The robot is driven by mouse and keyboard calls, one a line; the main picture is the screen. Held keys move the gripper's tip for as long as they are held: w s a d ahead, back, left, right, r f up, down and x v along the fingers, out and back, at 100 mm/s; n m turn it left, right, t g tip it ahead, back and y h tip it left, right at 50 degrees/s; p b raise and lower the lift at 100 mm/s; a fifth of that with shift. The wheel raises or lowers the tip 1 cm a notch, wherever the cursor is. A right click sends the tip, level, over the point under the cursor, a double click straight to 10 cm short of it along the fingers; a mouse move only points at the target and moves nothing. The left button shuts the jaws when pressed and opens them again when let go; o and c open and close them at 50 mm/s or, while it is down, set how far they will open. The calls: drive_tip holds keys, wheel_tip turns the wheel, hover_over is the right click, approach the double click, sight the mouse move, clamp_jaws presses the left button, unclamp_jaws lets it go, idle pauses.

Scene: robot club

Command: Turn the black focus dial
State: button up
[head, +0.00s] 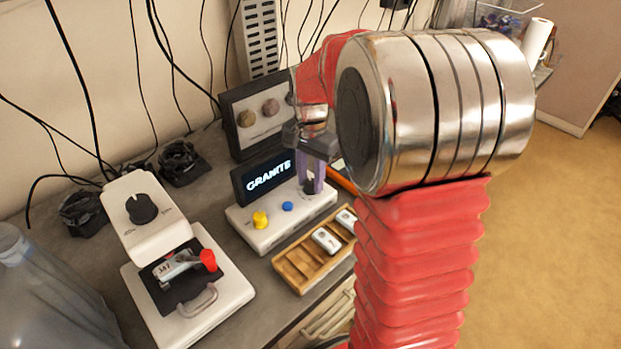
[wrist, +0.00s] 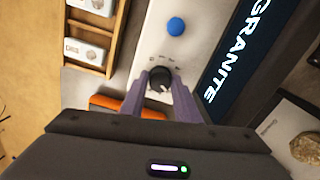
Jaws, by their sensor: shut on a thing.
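The black focus dial (wrist: 159,83) sits on a white console, with small marks around it on the panel. In the wrist view my gripper (wrist: 158,88) has its purple fingers on either side of the dial, shut on it. In the head view the gripper (head: 312,180) reaches down to the right end of the console (head: 262,236), and the dial is largely hidden by the fingers. The console's screen (head: 264,176) reads GRANITE in sharp white letters. A blue button (head: 287,206) and a yellow knob (head: 260,220) are on the same console.
A wooden tray (head: 291,277) with white-and-grey blocks lies in front of the console. A white device (head: 141,208) with another black knob and a red-capped lever stands at left. A dark panel (head: 262,112) with stone samples stands behind. An orange-edged item (wrist: 105,103) lies near the gripper.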

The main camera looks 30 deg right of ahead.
sight(310, 182)
drive_tip(key=shift+m, duration=1.1)
drive_tip(key=shift+w, duration=0.1)
drive_tip(key=o, duration=1)
drive_tip(key=shift+r, duration=0.1)
wheel_tip(310, 182, up, 14)
drive_tip(key=shift+f, duration=0.2)
